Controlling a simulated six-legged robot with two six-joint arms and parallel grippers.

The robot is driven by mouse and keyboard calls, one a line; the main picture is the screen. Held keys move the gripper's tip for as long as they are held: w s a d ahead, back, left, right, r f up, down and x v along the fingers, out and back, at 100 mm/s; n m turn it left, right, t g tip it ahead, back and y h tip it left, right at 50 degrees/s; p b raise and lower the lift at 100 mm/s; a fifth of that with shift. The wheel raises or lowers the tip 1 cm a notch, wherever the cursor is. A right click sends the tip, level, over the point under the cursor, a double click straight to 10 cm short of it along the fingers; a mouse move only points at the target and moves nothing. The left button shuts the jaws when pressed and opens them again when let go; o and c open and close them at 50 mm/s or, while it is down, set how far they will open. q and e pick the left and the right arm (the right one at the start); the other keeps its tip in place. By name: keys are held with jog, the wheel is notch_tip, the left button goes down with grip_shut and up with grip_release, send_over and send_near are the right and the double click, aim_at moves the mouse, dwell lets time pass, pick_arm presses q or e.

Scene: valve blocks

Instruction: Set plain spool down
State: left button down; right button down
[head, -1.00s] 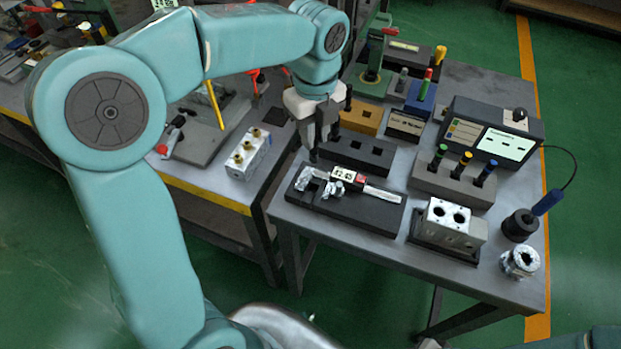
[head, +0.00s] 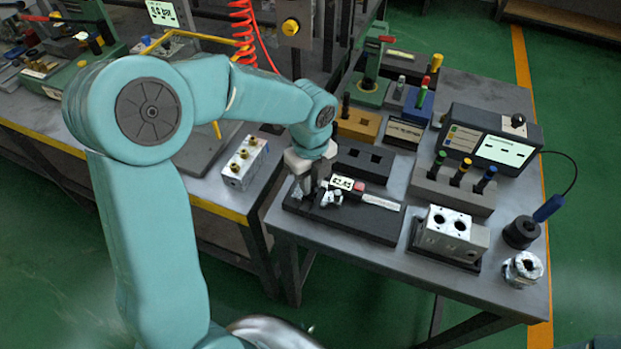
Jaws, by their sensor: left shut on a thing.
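My left gripper (head: 308,187) points down over the left end of the black pad (head: 345,224), close to the caliper (head: 378,201) lying there. It is shut on the plain spool, which the fingers hide almost wholly. I cannot tell whether the spool touches the pad. My right gripper is out of view.
A metal valve block (head: 450,234) is to the right. A rack with coloured plugs (head: 452,188) and a tester (head: 492,138) stand behind it. A brass-fitted block (head: 243,162) is on the left bench.

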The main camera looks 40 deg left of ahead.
pick_arm(q)
jog(key=shift+f, duration=0.2)
jog(key=c, duration=1)
grip_release()
jog(key=shift+w, duration=0.15)
jog(key=shift+r, duration=0.2)
notch_tip(320, 180, up, 11)
jog(key=shift+f+p, duration=0.1)
jog(key=shift+p, duration=0.55)
jog(key=shift+r, duration=0.65)
